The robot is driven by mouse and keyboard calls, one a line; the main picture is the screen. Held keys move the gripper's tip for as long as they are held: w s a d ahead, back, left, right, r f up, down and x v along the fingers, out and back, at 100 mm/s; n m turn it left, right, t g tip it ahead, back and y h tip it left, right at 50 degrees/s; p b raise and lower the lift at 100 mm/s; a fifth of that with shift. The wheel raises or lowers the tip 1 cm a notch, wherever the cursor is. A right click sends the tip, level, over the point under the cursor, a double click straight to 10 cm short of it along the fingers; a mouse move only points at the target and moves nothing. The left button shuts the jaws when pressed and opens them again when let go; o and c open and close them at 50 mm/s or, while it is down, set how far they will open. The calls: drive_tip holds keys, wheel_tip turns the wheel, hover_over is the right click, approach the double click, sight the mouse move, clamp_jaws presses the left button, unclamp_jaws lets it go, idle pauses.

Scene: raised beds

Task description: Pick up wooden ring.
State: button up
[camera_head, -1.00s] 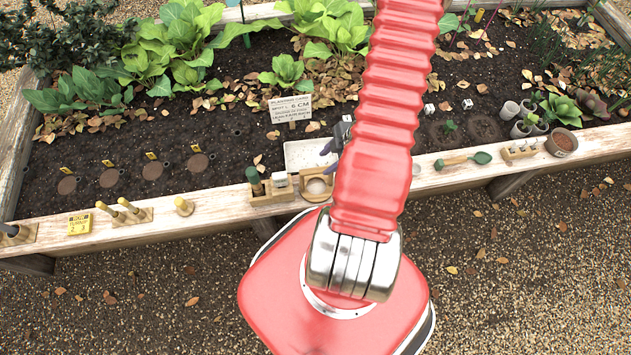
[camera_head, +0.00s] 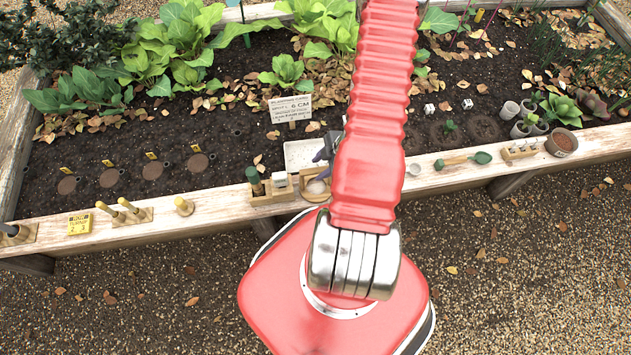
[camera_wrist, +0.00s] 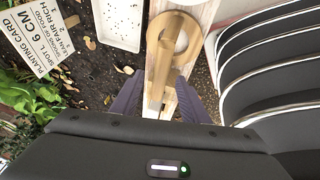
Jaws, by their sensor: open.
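The wooden ring (camera_wrist: 153,38) is a tan round band in the upper middle of the wrist view, with a pale round thing showing inside its opening. In the head view a tan ring-like piece (camera_head: 307,193) lies on the bed's front ledge, partly covered by my arm. My gripper (camera_wrist: 160,104) is open, its two purple-grey fingers apart with a tan wooden bar visible between them. The ring appears beyond the fingertips. In the head view only a bit of a finger (camera_head: 321,155) shows left of my arm; the rest is hidden.
A white tray (camera_head: 296,153) lies on the soil behind the ledge, near a planting card (camera_head: 290,108). A wooden block with a dark green-topped item (camera_head: 255,182) stands left of the ring.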

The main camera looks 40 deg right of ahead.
drive_tip(key=shift+x, duration=1.3)
drive_tip(key=shift+x, duration=2.6)
drive_tip(key=shift+c, duration=0.5)
drive_tip(key=shift+d, duration=0.1)
clamp_jaws()
